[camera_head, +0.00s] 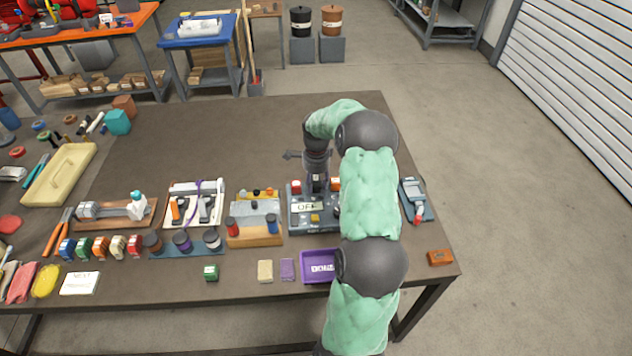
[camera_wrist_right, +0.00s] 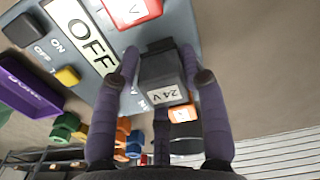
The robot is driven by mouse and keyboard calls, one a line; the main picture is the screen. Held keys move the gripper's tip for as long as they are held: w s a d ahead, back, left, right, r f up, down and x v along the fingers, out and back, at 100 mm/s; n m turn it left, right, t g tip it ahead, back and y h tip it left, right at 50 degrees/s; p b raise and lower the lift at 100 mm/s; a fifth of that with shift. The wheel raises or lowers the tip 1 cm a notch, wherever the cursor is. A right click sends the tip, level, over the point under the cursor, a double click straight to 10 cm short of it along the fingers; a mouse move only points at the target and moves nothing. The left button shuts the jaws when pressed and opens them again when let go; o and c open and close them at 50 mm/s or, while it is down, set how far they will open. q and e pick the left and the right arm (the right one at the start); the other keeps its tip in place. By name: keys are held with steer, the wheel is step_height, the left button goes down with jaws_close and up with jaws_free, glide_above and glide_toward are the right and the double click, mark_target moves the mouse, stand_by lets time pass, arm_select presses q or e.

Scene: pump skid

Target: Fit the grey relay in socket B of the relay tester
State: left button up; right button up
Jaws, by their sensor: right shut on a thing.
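The grey relay (camera_wrist_right: 160,70), a dark block with a white "24 V" label, is between the fingers of my right gripper (camera_wrist_right: 160,62) in the right wrist view. The gripper is shut on it. The relay tester (camera_head: 297,222) is a blue-grey box with an "OFF" display, below my right gripper (camera_head: 317,180) in the head view; its panel also shows in the wrist view (camera_wrist_right: 188,20). A red block marked "V" (camera_wrist_right: 132,10) sits on the panel beside the held relay. The relay's lower end and the socket under it are hidden, so I cannot tell whether it touches the tester. My left gripper is not in view.
A purple tray (camera_head: 305,262) stands in front of the tester. A wooden stand with red and blue parts (camera_head: 255,228) is close on its left, and a blue-grey device (camera_head: 415,200) on its right. The table behind the tester is clear.

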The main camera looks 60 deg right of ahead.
mark_target(316, 178)
steer(key=shift+f+b, duration=0.5)
steer(key=shift+f, duration=0.45)
stand_by(0.3)
steer(key=o, duration=1.2)
steer(key=shift+r, duration=0.1)
step_height(316, 178, up, 12)
steer(key=shift+f, duration=0.1)
